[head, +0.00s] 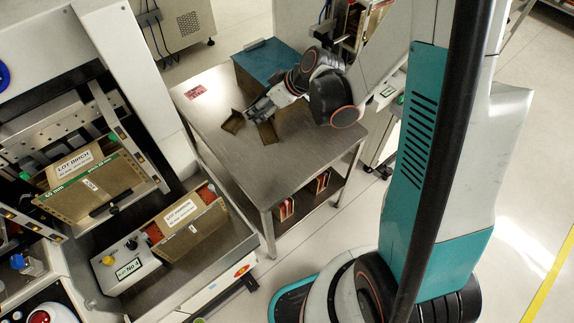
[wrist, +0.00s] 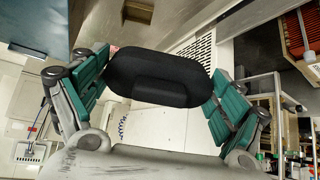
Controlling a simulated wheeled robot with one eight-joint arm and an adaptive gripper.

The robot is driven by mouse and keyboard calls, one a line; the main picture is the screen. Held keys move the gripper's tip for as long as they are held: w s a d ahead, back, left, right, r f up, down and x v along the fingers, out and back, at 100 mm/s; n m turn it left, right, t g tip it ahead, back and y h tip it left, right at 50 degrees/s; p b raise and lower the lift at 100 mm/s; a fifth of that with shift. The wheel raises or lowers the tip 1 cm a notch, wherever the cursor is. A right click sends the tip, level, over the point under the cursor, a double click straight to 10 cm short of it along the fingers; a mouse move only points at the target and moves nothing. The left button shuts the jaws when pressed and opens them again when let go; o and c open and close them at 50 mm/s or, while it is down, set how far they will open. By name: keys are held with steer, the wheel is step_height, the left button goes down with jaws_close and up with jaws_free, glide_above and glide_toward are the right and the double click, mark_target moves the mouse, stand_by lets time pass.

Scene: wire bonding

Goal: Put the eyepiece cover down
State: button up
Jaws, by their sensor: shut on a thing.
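The eyepiece cover (wrist: 158,78) is a black, rounded, padded-looking piece in the wrist view. It sits between the two teal finger pads of my gripper (wrist: 160,85), which is shut on it. I cannot make out the cover in the head view.
A blue-topped box (head: 262,60) stands at the table's back. Cartons (head: 190,228) stand in the machine at left. The table's front left is clear.

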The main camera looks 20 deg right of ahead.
mark_target(286, 169)
steer(key=s+d+f+n+g+h, duration=0.4)
steer(key=s+n+g+h, duration=0.1)
steer(key=s+g, duration=0.15)
step_height(286, 169, down, 20)
steer(key=b, duration=0.7)
steer(key=shift+s+r+b, duration=0.1)
steer(key=shift+s+b, duration=0.05)
steer(key=shift+b, duration=0.2)
steer(key=o, duration=0.8)
